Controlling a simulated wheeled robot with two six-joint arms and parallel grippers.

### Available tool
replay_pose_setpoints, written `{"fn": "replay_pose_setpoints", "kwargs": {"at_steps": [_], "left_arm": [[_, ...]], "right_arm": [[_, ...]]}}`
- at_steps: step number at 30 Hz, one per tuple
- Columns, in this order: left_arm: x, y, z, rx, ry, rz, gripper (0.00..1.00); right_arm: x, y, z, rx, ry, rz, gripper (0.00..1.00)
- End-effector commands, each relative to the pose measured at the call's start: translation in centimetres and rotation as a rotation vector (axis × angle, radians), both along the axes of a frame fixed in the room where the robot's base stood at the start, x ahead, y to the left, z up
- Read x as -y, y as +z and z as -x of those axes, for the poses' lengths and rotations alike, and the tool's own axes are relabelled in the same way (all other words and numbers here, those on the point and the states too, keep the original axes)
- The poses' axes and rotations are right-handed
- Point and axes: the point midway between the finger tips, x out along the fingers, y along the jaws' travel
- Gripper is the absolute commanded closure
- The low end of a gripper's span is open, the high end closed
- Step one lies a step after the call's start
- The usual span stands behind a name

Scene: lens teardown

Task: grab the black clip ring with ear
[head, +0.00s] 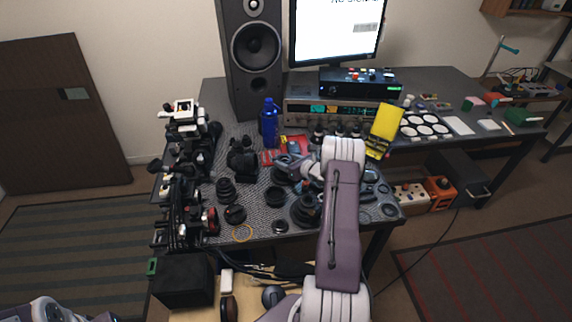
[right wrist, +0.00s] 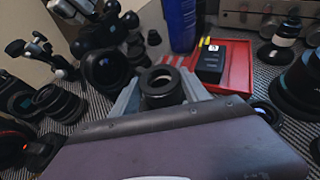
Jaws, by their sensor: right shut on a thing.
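My right gripper (head: 296,170) reaches over the middle of the cluttered dark worktable in the head view. In the right wrist view its two grey fingers (right wrist: 160,92) close from both sides on a black ring-shaped part (right wrist: 161,80) with an open, lighter centre. I cannot make out an ear on this part, so I cannot tell whether it is the clip ring. The part's lower side is hidden by my gripper body.
A blue bottle (head: 269,122) and a red tray (right wrist: 228,66) stand behind the gripper. Black lens parts (head: 226,190) crowd the left and front. A yellow-topped object (head: 386,122) stands to the right.

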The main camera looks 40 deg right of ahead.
Motion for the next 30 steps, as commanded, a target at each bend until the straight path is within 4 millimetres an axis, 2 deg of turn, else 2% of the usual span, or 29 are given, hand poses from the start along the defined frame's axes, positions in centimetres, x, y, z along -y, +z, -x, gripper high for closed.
{"fn": "replay_pose_setpoints", "kwargs": {"at_steps": [4, 12, 18, 23, 30], "left_arm": [[0.0, 0.0, 0.0, 0.0, 0.0, 0.0, 0.64], [0.0, 0.1, 0.0, 0.0, 0.0, 0.0, 0.64], [0.0, 0.2, 0.0, 0.0, 0.0, 0.0, 0.64], [0.0, 0.2, 0.0, 0.0, 0.0, 0.0, 0.64], [0.0, 0.2, 0.0, 0.0, 0.0, 0.0, 0.64]], "right_arm": [[0.0, 3.0, 0.0, 0.003, -0.001, 0.004, 0.85], [6.4, 6.5, 1.8, 0.004, -0.004, 0.005, 0.85], [10.0, 8.7, 2.8, 0.002, -0.002, 0.003, 0.85], [11.1, 9.4, 3.2, 0.0, -0.002, 0.0, 0.85], [11.3, 9.5, 3.3, 0.0, -0.001, -0.001, 0.85]]}}
